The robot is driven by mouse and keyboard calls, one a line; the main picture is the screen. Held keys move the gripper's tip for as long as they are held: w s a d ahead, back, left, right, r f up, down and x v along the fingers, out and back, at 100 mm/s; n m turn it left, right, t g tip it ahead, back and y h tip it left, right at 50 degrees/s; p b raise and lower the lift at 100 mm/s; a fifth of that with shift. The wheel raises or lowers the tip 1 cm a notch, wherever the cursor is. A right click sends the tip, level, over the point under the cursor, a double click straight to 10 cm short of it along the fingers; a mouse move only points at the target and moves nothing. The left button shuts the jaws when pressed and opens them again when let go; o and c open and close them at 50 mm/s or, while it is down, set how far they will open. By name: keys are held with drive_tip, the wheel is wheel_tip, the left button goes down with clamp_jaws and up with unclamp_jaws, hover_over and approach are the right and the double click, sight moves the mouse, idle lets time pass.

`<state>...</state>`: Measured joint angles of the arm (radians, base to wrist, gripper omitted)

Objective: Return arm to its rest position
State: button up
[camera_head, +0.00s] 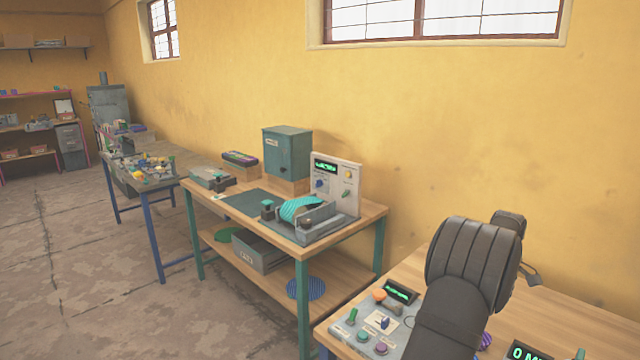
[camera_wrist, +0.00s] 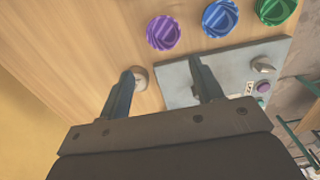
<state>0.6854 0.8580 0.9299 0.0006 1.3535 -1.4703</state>
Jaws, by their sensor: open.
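My gripper (camera_wrist: 160,66) shows in the wrist view with its two dark fingers apart and nothing between them. It is over a wooden table top and the edge of a grey control panel (camera_wrist: 232,75). In the head view my dark arm rises over the right-hand table (camera_head: 580,318), and my gripper's fingers cannot be made out there. The control panel also shows in the head view (camera_head: 350,338), partly hidden by my arm. I cannot tell the gripper's exact height above the table.
Purple (camera_wrist: 164,32), blue (camera_wrist: 220,17) and green (camera_wrist: 277,10) ribbed round pieces lie beyond the fingers. A small round knob (camera_wrist: 139,78) is by the left finger. A second workbench (camera_head: 345,218) carries a teal device and a grey-green box (camera_head: 287,150). The yellow wall is behind.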

drive_tip(key=s+a+r, duration=0.1)
drive_tip(key=s+a, duration=0.3)
drive_tip(key=a, duration=0.5)
drive_tip(key=w+a+f, duration=0.2)
drive_tip(key=w, duration=0.1)
drive_tip(key=w+a+f, duration=0.2)
drive_tip(key=w, duration=0.1)
drive_tip(key=w+a+f, duration=0.2)
drive_tip(key=w, duration=0.1)
drive_tip(key=shift+w+a+f, duration=0.15)
drive_tip(key=shift+a+f, duration=0.2)
drive_tip(key=shift+a, duration=0.05)
drive_tip(key=shift+o, duration=1.1)
drive_tip(key=shift+r, duration=0.1)
drive_tip(key=o, duration=0.7)
drive_tip(key=a+r, duration=0.1)
drive_tip(key=r, duration=0.1)
drive_tip(key=w+a+r, duration=0.1)
drive_tip(key=a+r, duration=0.1)
drive_tip(key=shift+c, duration=0.2)
drive_tip(key=a+r+y, duration=0.2)
drive_tip(key=a+r, duration=0.8)
drive_tip(key=r, duration=0.2)
wheel_tip(320, 180, down, 10)
drive_tip(key=a, duration=0.2)
drive_tip(key=shift+w+a+r+t, duration=0.15)
drive_tip(key=shift+w+a+t, duration=0.05)
drive_tip(key=shift+w+t, duration=0.2)
